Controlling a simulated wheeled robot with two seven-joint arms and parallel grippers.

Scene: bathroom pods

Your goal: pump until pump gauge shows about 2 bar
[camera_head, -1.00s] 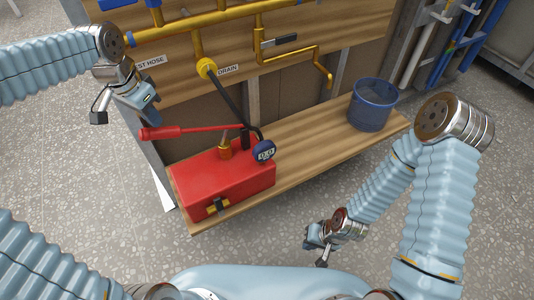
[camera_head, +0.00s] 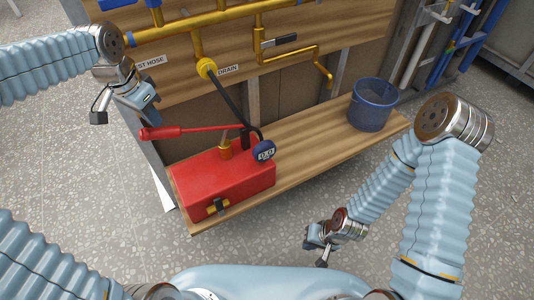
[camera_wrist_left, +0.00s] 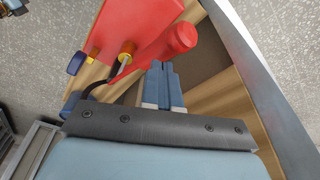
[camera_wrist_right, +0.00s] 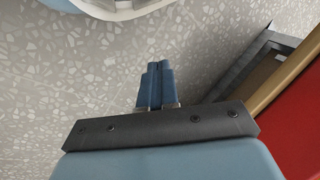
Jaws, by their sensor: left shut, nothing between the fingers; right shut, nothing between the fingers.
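A red pump (camera_head: 222,186) sits on the wooden shelf. Its red lever handle (camera_head: 175,131) reaches to the left, roughly level. A round dark blue gauge (camera_head: 264,150) with a small digital face stands at its back right; the digits are too small to read surely. A black hose (camera_head: 226,103) runs up to the yellow pipe. My left gripper (camera_head: 152,115) is shut and empty, just above the handle's end; the handle (camera_wrist_left: 160,50) also shows close to its fingers (camera_wrist_left: 163,85) in the left wrist view. My right gripper (camera_head: 309,238) is shut and empty, low in front of the shelf.
A blue bucket (camera_head: 372,106) stands at the shelf's right end. Yellow pipes (camera_head: 210,25) and a valve with a dark lever (camera_head: 280,40) are on the wooden panel behind. The shelf (camera_head: 310,140) between pump and bucket is clear.

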